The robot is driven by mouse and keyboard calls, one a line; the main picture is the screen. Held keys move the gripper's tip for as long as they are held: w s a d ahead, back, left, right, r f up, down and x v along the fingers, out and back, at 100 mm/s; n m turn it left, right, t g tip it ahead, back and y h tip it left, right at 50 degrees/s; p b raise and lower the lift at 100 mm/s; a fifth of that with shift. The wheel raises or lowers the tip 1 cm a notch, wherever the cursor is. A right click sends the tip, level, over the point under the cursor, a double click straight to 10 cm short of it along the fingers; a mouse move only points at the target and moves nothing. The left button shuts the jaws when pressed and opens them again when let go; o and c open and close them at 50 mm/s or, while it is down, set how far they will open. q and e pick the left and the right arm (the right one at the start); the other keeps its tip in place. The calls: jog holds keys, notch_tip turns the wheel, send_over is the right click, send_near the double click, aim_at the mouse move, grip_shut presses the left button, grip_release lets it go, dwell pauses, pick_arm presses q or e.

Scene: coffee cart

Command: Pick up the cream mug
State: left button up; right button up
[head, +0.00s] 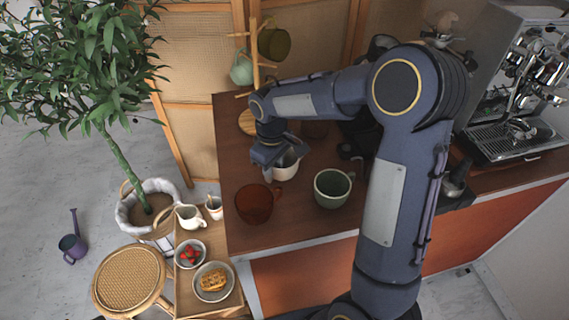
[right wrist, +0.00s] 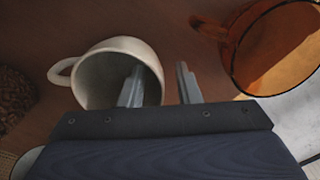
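The cream mug (head: 287,172) stands on the brown counter, partly hidden under my right gripper (head: 277,162) in the head view. In the right wrist view the cream mug (right wrist: 117,75) shows its open mouth, with its handle on the left. My right gripper (right wrist: 160,68) is open around the mug's wall. One finger reaches into the mouth and the other is outside, to the right of the rim. A gap shows between the outer finger and the wall. My left gripper is not in view.
An amber glass mug (head: 254,204) stands close in front of the cream mug, and a green mug (head: 332,188) stands to the right. A mug tree (head: 256,62) is behind. An espresso machine (head: 515,85) stands far right.

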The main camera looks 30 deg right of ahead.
grip_shut()
dwell(0.3)
jog(key=shift+r, duration=0.55)
jog(key=s+a+r+b, duration=0.1)
jog(key=s+a+r, duration=0.1)
jog(key=s+r, duration=0.4)
jog(key=s+a+r+b, duration=0.1)
jog(key=s+a+r, duration=0.2)
jog(key=s+r, duration=0.3)
jog(key=shift+s+a+b, duration=0.25)
jog(key=shift+s+b, duration=0.05)
jog(key=shift+s, duration=0.2)
